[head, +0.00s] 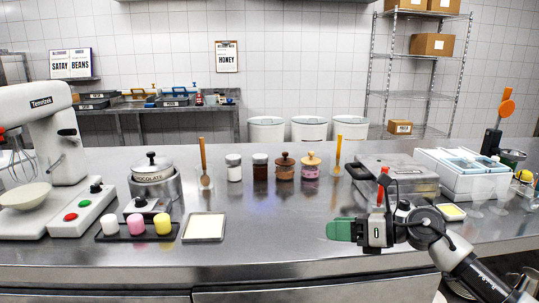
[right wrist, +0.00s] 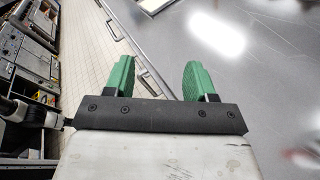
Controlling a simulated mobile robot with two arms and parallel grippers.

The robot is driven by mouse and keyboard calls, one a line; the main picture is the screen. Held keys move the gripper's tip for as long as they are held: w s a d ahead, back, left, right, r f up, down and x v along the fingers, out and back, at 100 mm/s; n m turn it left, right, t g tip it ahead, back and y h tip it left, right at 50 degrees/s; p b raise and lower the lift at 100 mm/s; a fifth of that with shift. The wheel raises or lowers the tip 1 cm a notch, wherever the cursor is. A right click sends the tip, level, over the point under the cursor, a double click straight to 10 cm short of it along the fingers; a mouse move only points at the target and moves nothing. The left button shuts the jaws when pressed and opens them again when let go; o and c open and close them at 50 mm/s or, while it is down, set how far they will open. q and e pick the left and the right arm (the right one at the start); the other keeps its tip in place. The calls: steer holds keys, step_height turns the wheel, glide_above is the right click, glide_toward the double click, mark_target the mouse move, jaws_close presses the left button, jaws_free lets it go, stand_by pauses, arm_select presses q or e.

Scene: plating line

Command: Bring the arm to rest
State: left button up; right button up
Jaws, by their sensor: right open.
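My right gripper (head: 341,230) has green fingers and hangs over the front part of the steel counter (head: 290,245), its fingers pointing left. In the right wrist view the two green fingers (right wrist: 157,78) are apart with nothing between them. The counter's front edge and the tiled floor (right wrist: 85,70) show below them. The right arm comes in from the lower right of the head view. My left gripper does not show in either view.
A square tray (head: 204,227) lies left of the gripper, beside a dark rack (head: 126,238) with three cups. Several jars and a covered steel pan (head: 398,175) stand farther back. A white bin (head: 470,178) is at the right. The counter between tray and gripper is clear.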

steer(key=s+a+m+t+y, duration=0.3)
steer(key=a+m+t, duration=0.2)
steer(key=m, duration=0.2)
steer(key=s+d+f+m+h, duration=0.5)
steer(key=s+f+m+h, duration=0.5)
steer(key=m, duration=0.6)
steer(key=s+d+f+m+h, duration=0.6)
steer(key=s+f+m+h, duration=0.2)
steer(key=f+m, duration=0.65)
steer(key=s+f+m+g, duration=0.3)
steer(key=s+m+g, duration=0.3)
steer(key=s, duration=0.8)
step_height(320, 180, down, 22)
steer(key=s+r+n+g+p, duration=0.1)
steer(key=s+g+p, duration=0.1)
steer(key=p, duration=0.4)
steer(key=s+d+f+p, duration=0.1)
steer(key=s+f+p, duration=0.1)
steer(key=s+f, duration=0.3)
steer(key=s+d+f+g+p, duration=0.1)
steer(key=s+f, duration=0.4)
steer(key=s, duration=0.5)
steer(key=shift+s+d+f+g+p, duration=0.2)
steer(key=shift+d+f+g+p, duration=0.15)
steer(key=shift+p, duration=0.35)
